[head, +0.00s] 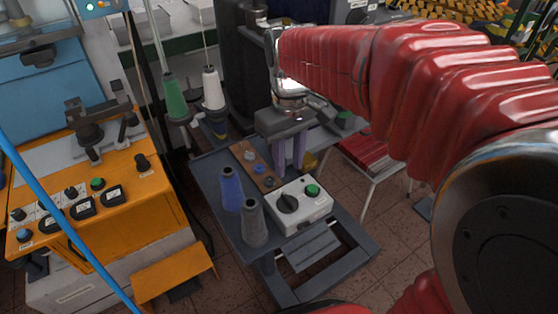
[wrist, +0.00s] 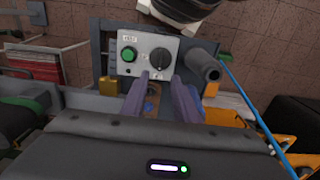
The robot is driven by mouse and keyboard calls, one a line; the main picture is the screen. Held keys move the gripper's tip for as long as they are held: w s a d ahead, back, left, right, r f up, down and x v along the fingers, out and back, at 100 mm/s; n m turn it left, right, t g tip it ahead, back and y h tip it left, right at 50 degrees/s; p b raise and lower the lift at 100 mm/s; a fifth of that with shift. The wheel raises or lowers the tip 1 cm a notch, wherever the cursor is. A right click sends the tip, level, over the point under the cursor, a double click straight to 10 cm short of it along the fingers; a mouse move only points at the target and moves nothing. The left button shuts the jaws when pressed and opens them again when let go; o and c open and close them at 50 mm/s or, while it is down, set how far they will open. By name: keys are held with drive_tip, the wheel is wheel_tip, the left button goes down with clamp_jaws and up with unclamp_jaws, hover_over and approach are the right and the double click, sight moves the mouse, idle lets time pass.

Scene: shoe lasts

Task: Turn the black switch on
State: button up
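The black switch (head: 288,203) is a round knob on the white control box (head: 309,217). The box stands on the grey table, with a green button (head: 312,190) beside the knob. The switch also shows in the wrist view (wrist: 161,58), above and between the fingertips. My gripper (head: 290,168) points down at the far side of the box, its two purple fingers apart and nothing between them. In the wrist view my gripper (wrist: 160,80) ends just short of the knob, not touching it as far as I can see. Which setting the knob is at is too small to tell.
A blue thread spool (head: 231,190) and a grey spool (head: 253,223) stand left of the box. A brown board (head: 257,168) with small parts lies behind it. An orange machine (head: 110,190) with dials is at left. A red-slatted seat (head: 366,150) stands at right.

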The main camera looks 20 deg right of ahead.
sight(287, 198)
wheel_tip(287, 198, down, 12)
drive_tip(key=shift+r, duration=0.2)
idle(0.4)
